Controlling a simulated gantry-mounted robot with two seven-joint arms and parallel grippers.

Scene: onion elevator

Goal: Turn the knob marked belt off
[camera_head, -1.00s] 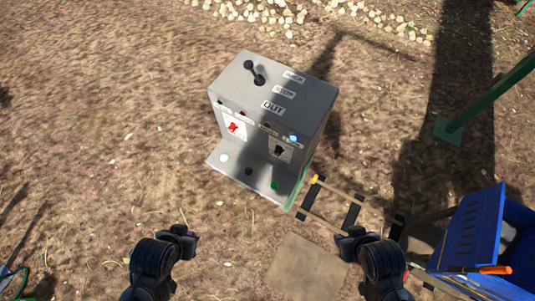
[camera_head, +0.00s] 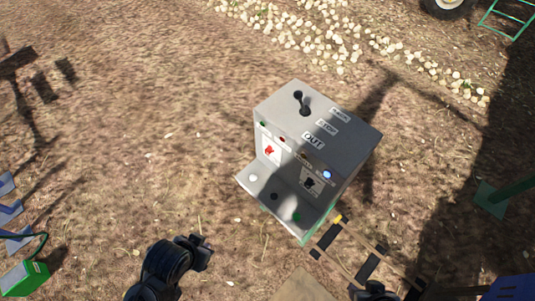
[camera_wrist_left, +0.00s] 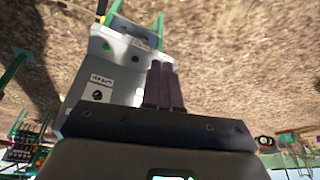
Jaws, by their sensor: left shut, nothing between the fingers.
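A grey control box (camera_head: 325,125) stands on the ground at the centre of the head view. A red knob (camera_head: 269,150) and a black knob (camera_head: 310,183) sit on white plates on its front; I cannot read which is marked belt. The black knob also shows in the left wrist view (camera_wrist_left: 97,95), its label too small to read. My left gripper (camera_head: 205,250) is shut and empty, in front of the box and apart from it; its fingers (camera_wrist_left: 165,86) show together in the wrist view. My right gripper (camera_head: 378,290) is partly cut off at the bottom edge.
The box top carries a black lever (camera_head: 301,103) and an OUT label. Several coloured buttons line the lower ledge, and a blue light (camera_head: 326,174) glows. A green box (camera_head: 24,278) stands left. Bare ground lies left of the control box.

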